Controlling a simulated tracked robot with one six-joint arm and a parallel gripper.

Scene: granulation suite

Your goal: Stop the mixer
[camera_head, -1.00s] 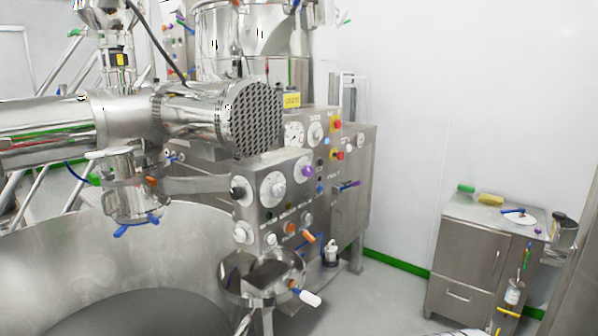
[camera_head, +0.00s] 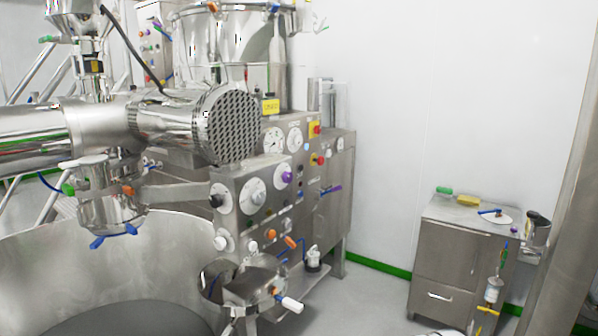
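The mixer's steel control panel (camera_head: 268,222) stands in the middle of the view, with white dials, knobs and coloured buttons on its front. A second steel panel (camera_head: 338,176) stands just behind it to the right. A red button on a yellow plate (camera_head: 315,130) sits near the top of that rear panel, and another red button (camera_head: 318,160) sits below it. A large steel bowl (camera_head: 60,248) fills the lower left. I cannot tell whether anything in it turns. My gripper is not in view.
A steel cylinder with a perforated end (camera_head: 232,124) juts out above the bowl at the left. A small round steel vessel (camera_head: 215,290) stands before the front panel. A steel cabinet (camera_head: 455,260) with small items on top stands at right. Grey floor (camera_head: 375,300) lies clear between.

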